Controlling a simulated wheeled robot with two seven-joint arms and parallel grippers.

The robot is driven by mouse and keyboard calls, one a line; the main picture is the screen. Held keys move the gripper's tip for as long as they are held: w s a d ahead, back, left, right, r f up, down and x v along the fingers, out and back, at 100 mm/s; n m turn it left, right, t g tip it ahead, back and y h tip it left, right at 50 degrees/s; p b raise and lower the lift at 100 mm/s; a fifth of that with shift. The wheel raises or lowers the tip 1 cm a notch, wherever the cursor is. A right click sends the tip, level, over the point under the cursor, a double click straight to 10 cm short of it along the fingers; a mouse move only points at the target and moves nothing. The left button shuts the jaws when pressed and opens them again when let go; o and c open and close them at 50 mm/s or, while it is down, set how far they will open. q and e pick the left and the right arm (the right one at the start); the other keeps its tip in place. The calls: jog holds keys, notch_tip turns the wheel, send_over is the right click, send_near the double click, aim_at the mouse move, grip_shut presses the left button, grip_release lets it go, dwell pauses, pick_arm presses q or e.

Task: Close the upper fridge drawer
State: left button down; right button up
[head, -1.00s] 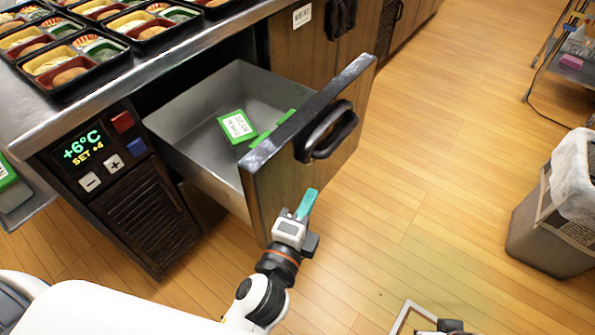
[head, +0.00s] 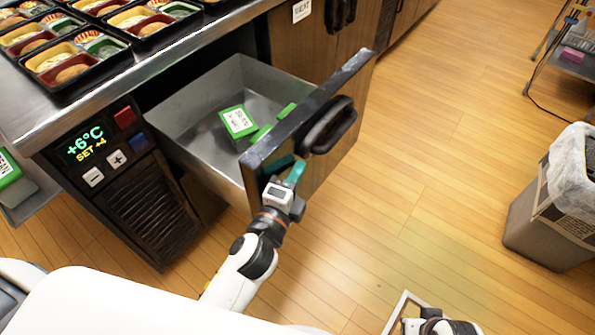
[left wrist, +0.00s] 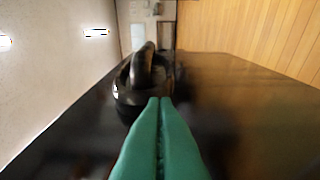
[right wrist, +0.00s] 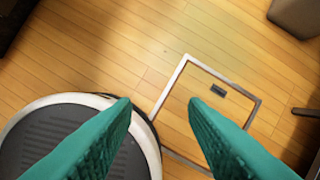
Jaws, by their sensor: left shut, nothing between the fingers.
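The upper fridge drawer (head: 226,80) is pulled far out from under the counter. It has steel walls and a dark wood front (head: 318,165) with a black handle (head: 328,125). Several green-and-white packs (head: 238,121) lie inside. My left gripper (head: 293,172), with teal fingers, is shut and empty in front of the drawer front, left of and below the handle. In the left wrist view the shut fingers (left wrist: 159,115) point along the dark front toward the handle (left wrist: 143,78). I cannot tell if they touch the front. My right gripper (right wrist: 160,108) is open and empty above the floor.
Bento trays (head: 75,72) stand on the steel counter (head: 150,70). A control panel (head: 100,146) reads +6°C. A grey bin (head: 545,220) with a white liner stands at the right, near a cart (head: 570,60). The floor between is clear.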

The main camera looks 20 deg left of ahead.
jog(key=s+f+g+p, duration=0.1)
jog(key=s+f+p, duration=0.25)
jog(key=f, duration=1.05)
pick_arm(q)
jog(key=w+a, duration=0.4)
jog(key=a, duration=0.7)
jog(key=w+a+b, duration=0.1)
jog(key=w+a, duration=0.3)
jog(key=a, duration=0.8)
jog(key=w+a, duration=0.5)
jog(key=a, duration=0.6)
jog(key=shift+a, duration=0.2)
pick_arm(e)
notch_tip(320, 180, up, 6)
jog(key=w, duration=0.3)
jog(key=shift+r+t, duration=0.2)
jog(key=shift+t, duration=0.1)
pick_arm(q)
jog(key=shift+a+r, duration=0.1)
jog(key=shift+r, duration=0.05)
